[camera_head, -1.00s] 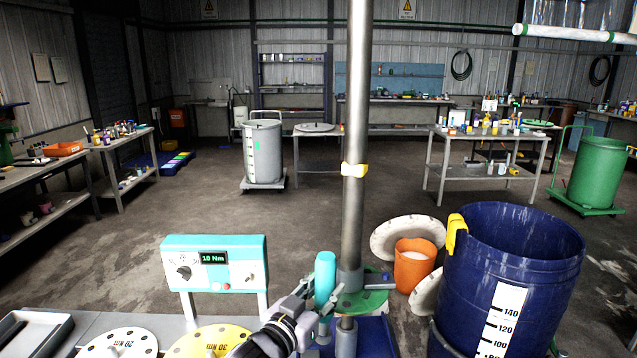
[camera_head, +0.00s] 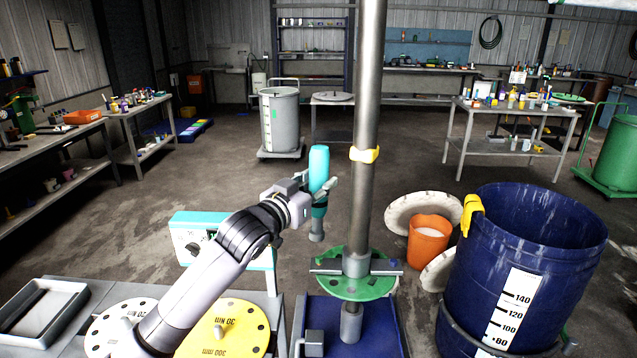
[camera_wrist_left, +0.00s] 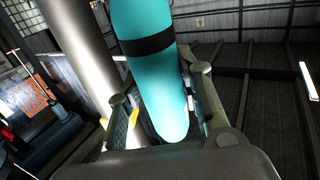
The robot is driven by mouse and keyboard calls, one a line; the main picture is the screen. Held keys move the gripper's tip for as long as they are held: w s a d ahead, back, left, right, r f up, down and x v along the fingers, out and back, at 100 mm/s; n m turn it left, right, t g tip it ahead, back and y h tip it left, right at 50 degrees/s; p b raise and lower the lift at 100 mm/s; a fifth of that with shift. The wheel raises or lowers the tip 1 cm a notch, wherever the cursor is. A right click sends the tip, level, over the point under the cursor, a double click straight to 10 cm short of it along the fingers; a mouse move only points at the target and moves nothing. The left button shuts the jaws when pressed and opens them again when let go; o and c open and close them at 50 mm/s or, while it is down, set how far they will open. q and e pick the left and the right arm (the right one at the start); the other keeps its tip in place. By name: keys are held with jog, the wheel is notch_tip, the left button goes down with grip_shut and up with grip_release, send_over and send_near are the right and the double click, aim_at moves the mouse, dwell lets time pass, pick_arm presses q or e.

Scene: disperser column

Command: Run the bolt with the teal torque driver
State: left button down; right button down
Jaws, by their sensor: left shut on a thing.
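The teal torque driver (camera_head: 319,172) is held upright in my left gripper (camera_head: 318,190), left of the steel column. In the left wrist view the teal body (camera_wrist_left: 160,85) with a black band stands between the two fingers of my left gripper (camera_wrist_left: 160,105). A grey bar clamp (camera_head: 327,266) crosses the green disc. I cannot make out the bolt itself. My right gripper is in neither view.
The steel column (camera_head: 365,190) with a yellow collar (camera_head: 364,154) rises beside the driver. A teal control box (camera_head: 190,235) stands behind my left arm. A blue drum (camera_head: 450,290) and an orange bucket (camera_head: 428,250) stand at the right.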

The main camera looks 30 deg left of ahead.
aim_at(319, 207)
pick_arm(q)
jog(key=shift+f+t+b, duration=0.1)
jog(key=shift+t+b, duration=0.2)
jog(key=shift+b, duration=0.5)
jog(key=shift+f+b, duration=0.5)
jog(key=shift+f, duration=0.3)
jog(key=shift+f+b, duration=1)
jog(key=shift+f, duration=1.05)
jog(key=shift+d, duration=0.1)
